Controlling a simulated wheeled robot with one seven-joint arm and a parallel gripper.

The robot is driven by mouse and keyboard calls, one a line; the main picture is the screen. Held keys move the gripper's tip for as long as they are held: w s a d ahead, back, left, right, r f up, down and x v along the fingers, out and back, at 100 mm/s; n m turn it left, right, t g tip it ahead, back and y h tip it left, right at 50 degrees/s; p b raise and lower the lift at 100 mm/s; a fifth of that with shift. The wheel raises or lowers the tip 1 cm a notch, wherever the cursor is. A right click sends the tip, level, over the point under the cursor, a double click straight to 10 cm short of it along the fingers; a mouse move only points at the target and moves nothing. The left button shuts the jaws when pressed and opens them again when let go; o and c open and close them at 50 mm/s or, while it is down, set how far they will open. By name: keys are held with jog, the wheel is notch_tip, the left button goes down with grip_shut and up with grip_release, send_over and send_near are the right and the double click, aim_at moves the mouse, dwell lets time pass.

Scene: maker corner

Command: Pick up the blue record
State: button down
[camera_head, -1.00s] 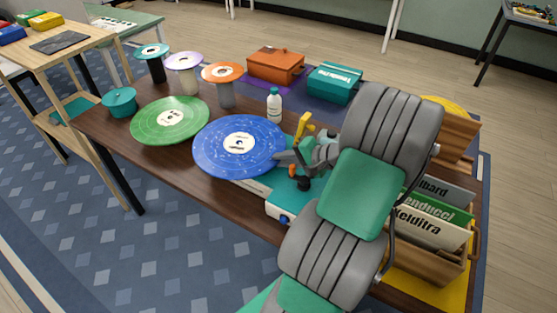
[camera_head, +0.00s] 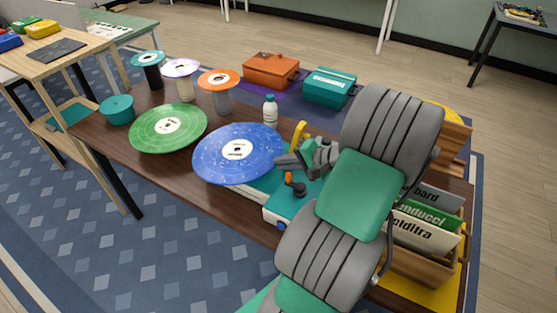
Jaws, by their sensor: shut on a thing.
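The blue record (camera_head: 213,160) is a large speckled disc with a white centre label, in the middle of the head view. It lies over the left part of a teal record player (camera_head: 281,206) with a yellow part at its back. My gripper (camera_head: 282,161) is at the record's right edge and shut on it. The fingertips are small and partly merge with the rim. I cannot tell whether the record still touches the player. My arm hides the player's right side.
A green record (camera_head: 150,136) lies to the left, near a teal pot (camera_head: 117,111). Several disc-topped stands (camera_head: 222,102), a white bottle (camera_head: 270,111), an orange box (camera_head: 270,72) and a teal box (camera_head: 329,88) stand behind. A wooden record crate (camera_head: 424,262) is at right.

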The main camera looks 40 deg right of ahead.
jog(key=s+f+p+v, duration=0.1)
jog(key=p+v, duration=0.4)
jog(key=v, duration=0.8)
jog(key=shift+s+d+f, duration=0.25)
jog(key=shift+f, duration=0.4)
